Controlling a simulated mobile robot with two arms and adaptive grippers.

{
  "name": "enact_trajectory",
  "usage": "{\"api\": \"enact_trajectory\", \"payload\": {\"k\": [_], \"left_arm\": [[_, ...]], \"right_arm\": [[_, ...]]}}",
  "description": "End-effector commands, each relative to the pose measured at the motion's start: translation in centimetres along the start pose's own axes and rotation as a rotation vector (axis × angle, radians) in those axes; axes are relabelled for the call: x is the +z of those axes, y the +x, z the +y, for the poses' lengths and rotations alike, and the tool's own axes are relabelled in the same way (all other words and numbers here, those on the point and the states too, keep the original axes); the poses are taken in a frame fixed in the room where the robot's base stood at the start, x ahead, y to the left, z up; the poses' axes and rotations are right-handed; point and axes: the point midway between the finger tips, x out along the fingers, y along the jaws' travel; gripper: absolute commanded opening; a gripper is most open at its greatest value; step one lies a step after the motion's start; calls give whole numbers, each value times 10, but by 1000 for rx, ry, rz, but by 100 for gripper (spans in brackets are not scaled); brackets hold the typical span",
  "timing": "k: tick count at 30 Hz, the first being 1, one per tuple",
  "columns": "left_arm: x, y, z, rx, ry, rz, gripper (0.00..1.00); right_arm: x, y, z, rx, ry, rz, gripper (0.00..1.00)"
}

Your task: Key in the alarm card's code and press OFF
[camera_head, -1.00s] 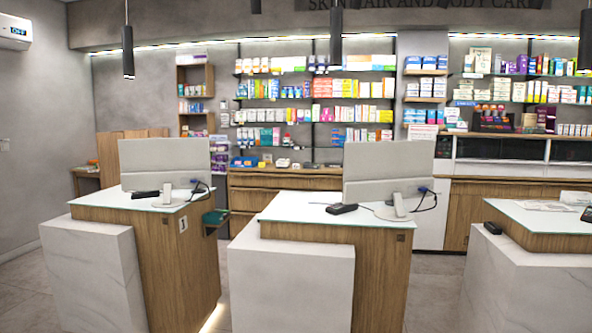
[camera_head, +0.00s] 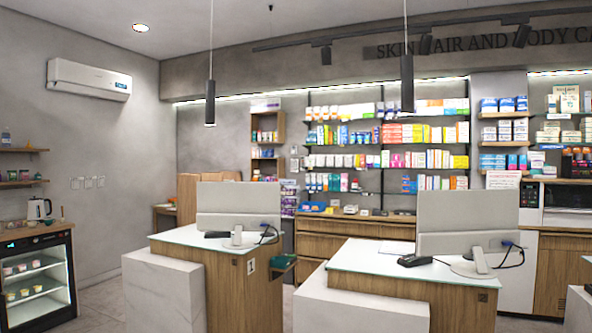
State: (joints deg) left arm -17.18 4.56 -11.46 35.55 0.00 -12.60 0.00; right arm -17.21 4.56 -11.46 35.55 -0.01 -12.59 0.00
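I cannot make out an alarm card or an alarm keypad in this view. A small group of pale wall plates (camera_head: 88,183) sits on the grey wall at the left; they are too small to read. A small dark device (camera_head: 415,260) lies on the middle counter (camera_head: 350,257), and another dark device (camera_head: 217,234) lies on the left counter (camera_head: 185,236). What they are is not clear. Neither of my grippers is in view.
An air conditioner (camera_head: 88,79) hangs high on the left wall. A small glass-front fridge (camera_head: 38,277) with a kettle (camera_head: 39,208) on top stands at the left edge. Monitors (camera_head: 238,206) stand on the counters. Floor shows between the fridge and left counter.

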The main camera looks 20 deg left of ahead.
Motion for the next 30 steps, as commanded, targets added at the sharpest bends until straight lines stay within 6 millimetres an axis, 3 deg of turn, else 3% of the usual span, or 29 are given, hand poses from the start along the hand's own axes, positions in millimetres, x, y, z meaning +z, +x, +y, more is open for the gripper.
{"api": "enact_trajectory", "payload": {"k": [9, 18, 30], "left_arm": [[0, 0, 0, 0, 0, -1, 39], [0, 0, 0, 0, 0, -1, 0], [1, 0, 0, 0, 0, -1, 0]], "right_arm": [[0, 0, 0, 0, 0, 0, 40], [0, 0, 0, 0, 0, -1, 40], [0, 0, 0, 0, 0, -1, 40]]}}
